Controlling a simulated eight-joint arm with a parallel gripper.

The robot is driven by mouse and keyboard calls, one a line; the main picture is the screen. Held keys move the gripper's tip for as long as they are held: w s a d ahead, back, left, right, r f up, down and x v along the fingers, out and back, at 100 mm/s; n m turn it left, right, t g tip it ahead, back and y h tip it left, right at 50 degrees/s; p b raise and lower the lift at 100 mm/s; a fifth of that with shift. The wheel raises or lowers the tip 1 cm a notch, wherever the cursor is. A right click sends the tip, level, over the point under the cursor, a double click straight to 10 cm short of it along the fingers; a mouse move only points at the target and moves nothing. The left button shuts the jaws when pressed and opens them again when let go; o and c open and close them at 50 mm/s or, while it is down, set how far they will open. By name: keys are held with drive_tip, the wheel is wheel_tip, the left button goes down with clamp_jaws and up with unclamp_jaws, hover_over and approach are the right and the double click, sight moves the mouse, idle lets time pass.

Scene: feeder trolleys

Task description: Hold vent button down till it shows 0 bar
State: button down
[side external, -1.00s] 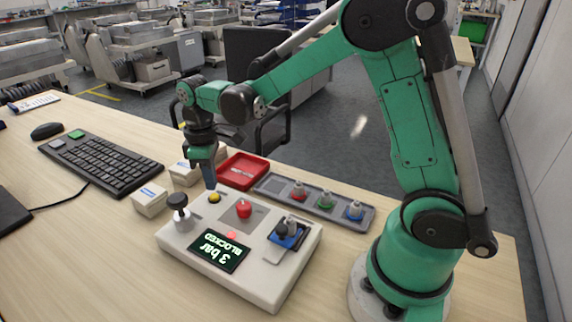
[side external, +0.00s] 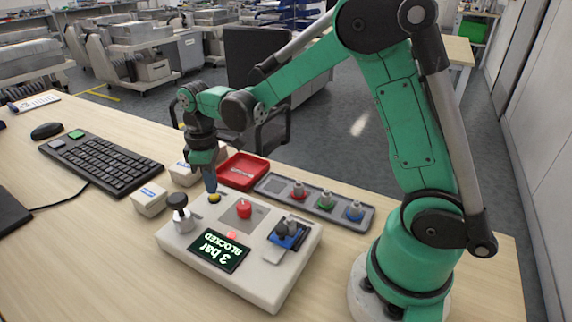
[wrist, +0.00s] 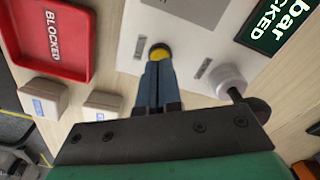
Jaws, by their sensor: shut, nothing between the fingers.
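The white control box (side external: 185,246) stands on the wooden table. Its display (side external: 219,251) reads "3 bar" and "BLOCKED", with a small red light lit above it. The yellow button (side external: 214,198) is at the box's back left; it also shows in the wrist view (wrist: 160,51). My gripper (side external: 212,190) is shut and empty, pointing down with its fingertips right at the yellow button. In the wrist view the fingertips (wrist: 156,64) overlap the button's near edge. I cannot tell whether the button is pressed in.
A black-topped knob (side external: 178,203) is left of the button. A red knob (side external: 244,209) and a blue part (side external: 286,235) are to the right. Behind stand a red tray (side external: 243,171), a grey tray with several pegs (side external: 340,213) and small white boxes (side external: 150,200).

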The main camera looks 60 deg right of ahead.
drive_tip(key=shift+f, duration=0.8)
idle(1.4)
drive_tip(key=shift+r, duration=3)
drive_tip(key=shift+r, duration=0.1)
drive_tip(key=shift+s+r, duration=0.25)
drive_tip(key=shift+s, duration=0.05)
drive_tip(key=s+a+r+m+t, duration=0.1)
drive_tip(key=s+r+m+t, duration=0.1)
drive_tip(key=s+m+t, duration=0.4)
drive_tip(key=s+t, duration=0.1)
drive_tip(key=s, duration=0.2)
drive_tip(key=shift+s+a+r, duration=0.25)
